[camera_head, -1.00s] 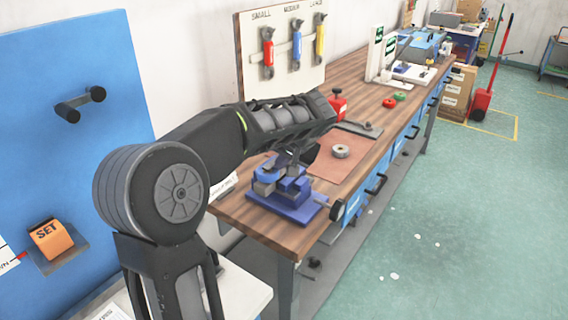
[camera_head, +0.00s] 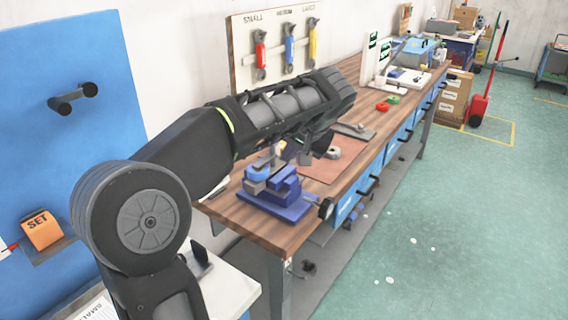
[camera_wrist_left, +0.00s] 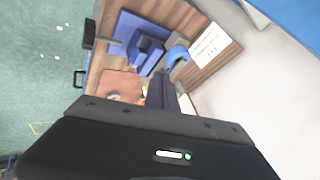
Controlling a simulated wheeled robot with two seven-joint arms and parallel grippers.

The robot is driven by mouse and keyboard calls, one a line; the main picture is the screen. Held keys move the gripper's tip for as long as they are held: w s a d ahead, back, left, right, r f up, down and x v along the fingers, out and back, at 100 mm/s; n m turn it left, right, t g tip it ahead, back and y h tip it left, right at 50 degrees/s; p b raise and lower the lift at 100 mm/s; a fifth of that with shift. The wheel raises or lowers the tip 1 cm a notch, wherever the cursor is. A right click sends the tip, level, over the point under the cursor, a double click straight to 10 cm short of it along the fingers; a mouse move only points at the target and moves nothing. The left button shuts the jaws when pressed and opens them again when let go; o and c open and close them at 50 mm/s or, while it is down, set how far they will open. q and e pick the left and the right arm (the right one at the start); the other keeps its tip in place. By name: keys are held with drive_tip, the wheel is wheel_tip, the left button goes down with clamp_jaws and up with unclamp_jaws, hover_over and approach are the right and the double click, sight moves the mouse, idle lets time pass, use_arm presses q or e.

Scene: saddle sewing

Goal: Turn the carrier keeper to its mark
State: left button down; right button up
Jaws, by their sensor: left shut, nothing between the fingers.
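A blue fixture (camera_head: 278,203) with a raised block and a rounded blue piece (camera_head: 257,172) stands on the near end of the wooden bench. Both also show in the left wrist view, the fixture (camera_wrist_left: 132,30) at top centre and the rounded piece (camera_wrist_left: 178,55) beside it. I cannot tell which part is the carrier keeper, and no mark is readable. My left gripper (camera_head: 304,157) is shut and empty, above and just beyond the fixture, partly hidden by its own wrist. Its fingers (camera_wrist_left: 165,92) point toward the bench in the wrist view. My right gripper is out of view.
A brown mat (camera_head: 335,165) with a grey ring (camera_head: 333,152) lies beyond the fixture. A black knob (camera_head: 326,208) sits at the bench front. A tool board (camera_head: 275,55) stands behind. A white label (camera_wrist_left: 210,45) lies near the fixture. The floor at right is open.

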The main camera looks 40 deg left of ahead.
use_arm(q)
drive_tip(key=shift+v, duration=1.25)
drive_tip(key=shift+s, duration=0.1)
drive_tip(key=w+d+f+m+t+h, duration=0.45)
drive_tip(key=w+d+f, duration=0.6)
drive_tip(key=d, duration=0.35)
drive_tip(key=d+f+m+h, duration=0.1)
drive_tip(key=d+f+h, duration=0.4)
drive_tip(key=d+f, duration=0.95)
drive_tip(key=s+d+f+n+g+h, duration=0.1)
drive_tip(key=s+d+f, duration=0.1)
drive_tip(key=s+f, duration=0.55)
drive_tip(key=s+d+f+n+g, duration=0.1)
drive_tip(key=s+d+f, duration=0.25)
drive_tip(key=f, duration=0.65)
drive_tip(key=s+d+f+g, duration=0.1)
drive_tip(key=s+f+g, duration=0.1)
drive_tip(key=s+f, duration=0.3)
drive_tip(key=s+d+f+g, duration=0.2)
drive_tip(key=s+f, duration=0.4)
drive_tip(key=s, duration=0.8)
drive_tip(key=shift+s+n+g, duration=0.2)
drive_tip(key=shift+n+g, duration=0.15)
